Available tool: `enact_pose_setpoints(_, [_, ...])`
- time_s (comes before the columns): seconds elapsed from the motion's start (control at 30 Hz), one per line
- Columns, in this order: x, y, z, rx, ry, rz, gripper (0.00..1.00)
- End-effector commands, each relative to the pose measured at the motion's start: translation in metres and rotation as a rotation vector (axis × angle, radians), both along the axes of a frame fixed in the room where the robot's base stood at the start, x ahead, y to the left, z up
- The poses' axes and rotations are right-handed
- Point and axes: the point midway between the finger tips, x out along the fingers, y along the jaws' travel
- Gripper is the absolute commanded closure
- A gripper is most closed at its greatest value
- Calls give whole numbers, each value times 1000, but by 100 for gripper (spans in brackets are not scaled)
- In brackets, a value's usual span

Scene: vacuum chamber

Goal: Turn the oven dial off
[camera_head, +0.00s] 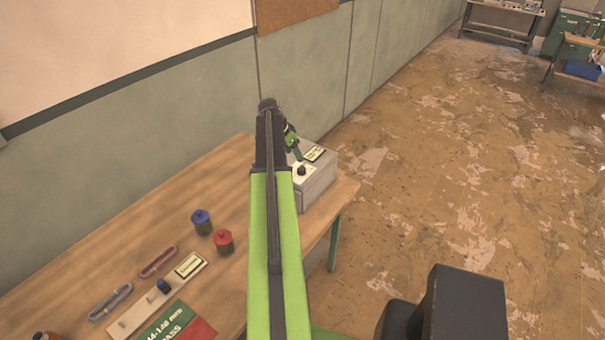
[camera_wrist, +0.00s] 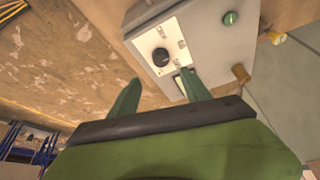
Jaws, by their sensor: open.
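The oven is a grey box (camera_head: 317,187) at the far right end of the wooden table; it also fills the top of the wrist view (camera_wrist: 207,45). Its black round dial (camera_head: 301,170) sits on a white plate; the dial shows in the wrist view (camera_wrist: 160,57) just beyond my fingertips. My gripper (camera_wrist: 161,76) is open and empty, its two green fingers spread below the dial, apart from it. The right finger overlaps the white plate's lower edge in the picture; I cannot tell if it touches. In the head view my arm hides part of the oven.
A green button (camera_wrist: 231,18) and a brown knob (camera_wrist: 240,73) are on the grey box. Blue-topped (camera_head: 202,222) and red-topped (camera_head: 223,241) cylinders, two carabiner-like loops and a small panel lie on the table (camera_head: 120,255).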

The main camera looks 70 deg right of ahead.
Motion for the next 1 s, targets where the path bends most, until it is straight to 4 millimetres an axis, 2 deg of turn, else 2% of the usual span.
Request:
enact_pose_setpoints(0.03, [-2,-5,-23,0,0,-1,44])
enact_pose_setpoints(0.4, [-17,-32,-94,-1,0,-1,44])
enact_pose_setpoints(0.53, [-20,-36,-102,-1,0,0,44])
enact_pose_setpoints(0.8, [-21,-36,-99,0,0,0,45])
enact_pose_setpoints(1.0, [-21,-36,-99,0,0,0,72])
